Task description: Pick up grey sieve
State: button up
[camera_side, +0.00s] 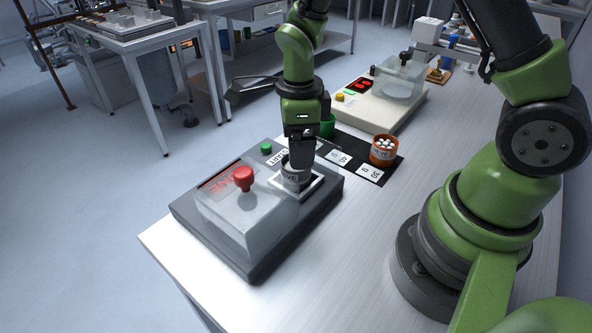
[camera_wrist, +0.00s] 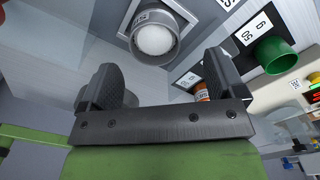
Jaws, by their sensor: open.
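The grey sieve (camera_side: 291,174) sits upright in the square white-framed seat of the dark grey machine, at the middle of the side view. In the wrist view the grey sieve (camera_wrist: 154,38) shows at the top, with white grains inside. My gripper (camera_side: 300,150) is just above and at the sieve in the side view and partly hides it. In the wrist view my gripper (camera_wrist: 168,82) has its jaws apart with nothing between them, and the sieve lies beyond the fingertips. I cannot tell whether a finger touches the sieve.
The dark machine (camera_side: 262,262) has a clear cover and a red knob (camera_side: 243,178) left of the sieve. An orange sieve (camera_side: 383,153) with white pieces and a green sieve (camera_side: 328,127) stand on a black mat (camera_side: 396,166). A cream scale (camera_side: 382,118) stands behind.

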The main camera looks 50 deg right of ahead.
aim_at(296, 181)
jog(key=f, duration=0.5)
jog(key=shift+a+f, duration=0.35)
jog(key=shift+f, duration=0.05)
jog(key=shift+c, duration=0.5)
jog(key=c, duration=1)
